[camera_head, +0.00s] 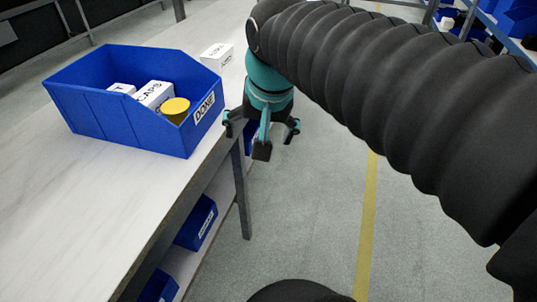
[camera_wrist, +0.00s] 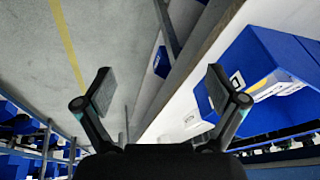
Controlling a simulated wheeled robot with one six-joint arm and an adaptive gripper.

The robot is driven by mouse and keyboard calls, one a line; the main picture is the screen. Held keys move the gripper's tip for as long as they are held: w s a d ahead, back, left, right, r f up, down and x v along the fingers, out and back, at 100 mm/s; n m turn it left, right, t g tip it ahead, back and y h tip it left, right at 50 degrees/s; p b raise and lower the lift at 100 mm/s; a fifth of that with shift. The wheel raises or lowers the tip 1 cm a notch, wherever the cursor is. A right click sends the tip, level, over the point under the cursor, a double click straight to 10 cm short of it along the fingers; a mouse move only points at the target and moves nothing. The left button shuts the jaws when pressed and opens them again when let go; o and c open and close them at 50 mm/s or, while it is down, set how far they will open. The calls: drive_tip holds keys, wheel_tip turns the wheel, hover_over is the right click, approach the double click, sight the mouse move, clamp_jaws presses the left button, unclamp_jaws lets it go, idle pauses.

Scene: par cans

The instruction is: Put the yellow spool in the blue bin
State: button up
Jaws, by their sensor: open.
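The yellow spool (camera_head: 175,107) sits inside the blue bin (camera_head: 120,126), near the end with the label "DONE". Only its round top and part of its side show above the bin wall. White boxes (camera_head: 153,95) lie in the bin beside it, one marked "CAPS". My gripper (camera_head: 262,142) is outside the bin, to its right, just past the table edge and pointing down. Its fingers are spread and hold nothing.
A white box (camera_head: 216,55) stands on the white table (camera_head: 60,220) behind the bin. Blue bins (camera_head: 197,222) sit on a shelf under the table. The floor right of the table is clear, with a yellow line (camera_head: 368,220). Blue bins on a rack stand at the upper right.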

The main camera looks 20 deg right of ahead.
drive_tip(key=s+d+f+n+t, duration=0.1)
drive_tip(key=s+d+f+n, duration=0.1)
drive_tip(key=s+f+n, duration=0.2)
drive_tip(key=shift+s+d+f, duration=0.2)
drive_tip(key=shift+s+f, duration=1.55)
drive_tip(key=shift+f, duration=0.05)
